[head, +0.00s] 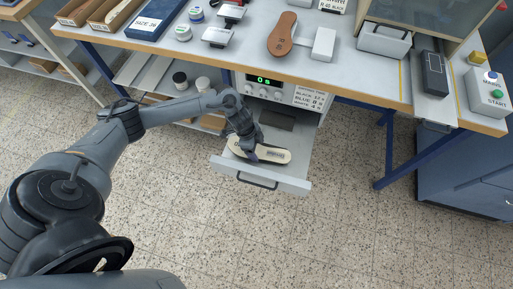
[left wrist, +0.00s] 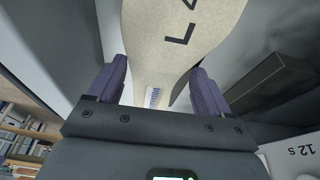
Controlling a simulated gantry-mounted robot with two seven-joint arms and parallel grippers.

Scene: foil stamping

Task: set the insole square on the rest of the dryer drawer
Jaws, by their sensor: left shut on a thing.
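The dryer drawer (head: 292,172) is pulled open below the bench, with a dark handle on its front. The cream insole (head: 272,154) is over the drawer's front part, lying roughly crosswise. My left gripper (head: 250,153) is shut on the insole near its left part. In the left wrist view, the insole (left wrist: 180,35) extends away from between the purple fingers of the gripper (left wrist: 160,88), with dark lettering on its face. I cannot tell whether the insole touches the drawer. A dark flat piece (head: 277,120) lies farther back in the drawer; the rest is not clearly distinguishable. My right gripper is not in view.
The dryer (head: 264,80) shows "0 s" under the bench edge. The bench (head: 375,88) holds a brown sole form (head: 282,36), a white block (head: 324,45) and a press at right. Floor before the drawer is clear.

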